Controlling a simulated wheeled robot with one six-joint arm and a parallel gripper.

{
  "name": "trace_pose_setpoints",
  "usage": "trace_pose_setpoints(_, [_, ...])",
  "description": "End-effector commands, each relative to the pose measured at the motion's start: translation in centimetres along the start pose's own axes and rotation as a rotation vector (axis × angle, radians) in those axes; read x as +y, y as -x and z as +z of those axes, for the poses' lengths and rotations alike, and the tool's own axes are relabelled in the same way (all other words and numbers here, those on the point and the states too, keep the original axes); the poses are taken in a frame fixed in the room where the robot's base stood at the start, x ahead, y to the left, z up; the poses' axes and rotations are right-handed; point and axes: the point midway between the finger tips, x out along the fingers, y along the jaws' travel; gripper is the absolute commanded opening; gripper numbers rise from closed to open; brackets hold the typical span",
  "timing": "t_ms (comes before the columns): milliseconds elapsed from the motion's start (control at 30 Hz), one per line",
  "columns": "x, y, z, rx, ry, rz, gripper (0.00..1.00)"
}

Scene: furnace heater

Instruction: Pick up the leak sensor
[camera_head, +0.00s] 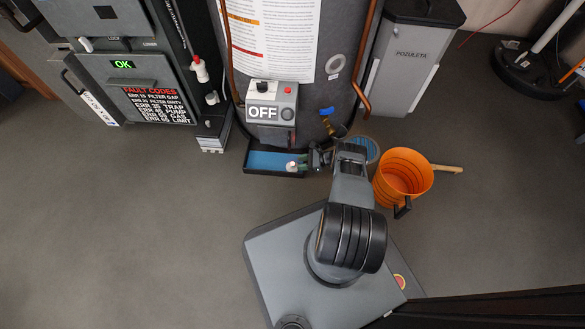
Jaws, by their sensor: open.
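A small whitish object with a pinkish spot, which looks like the leak sensor (292,166), sits at the right end of the shallow tray with a blue inside (258,160) at the foot of the water heater. My gripper (306,162) is open, just right of the sensor, with its fingers toward it. The fingers are small and dark here, so I cannot tell whether they touch the sensor or reach around it. My arm hides what lies behind it on the right.
The grey heater tank (345,45) stands behind the tray, with an OFF control box (271,103) and a blue-handled valve (328,112). An orange bucket (402,176) stands right of my arm, beside a blue round item (370,148). The floor at left is clear.

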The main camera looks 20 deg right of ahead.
Motion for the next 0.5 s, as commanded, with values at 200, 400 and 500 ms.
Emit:
trace_pose_setpoints(200, [0.0,-2.6,-0.1,0.001,0.001,0.001,0.4])
trace_pose_setpoints(400, [-0.1,-3.1,0.0,0.0,0.0,-0.001,0.4])
trace_pose_setpoints(500, [-0.1,-3.1,0.0,0.0,0.0,-0.001,0.4])
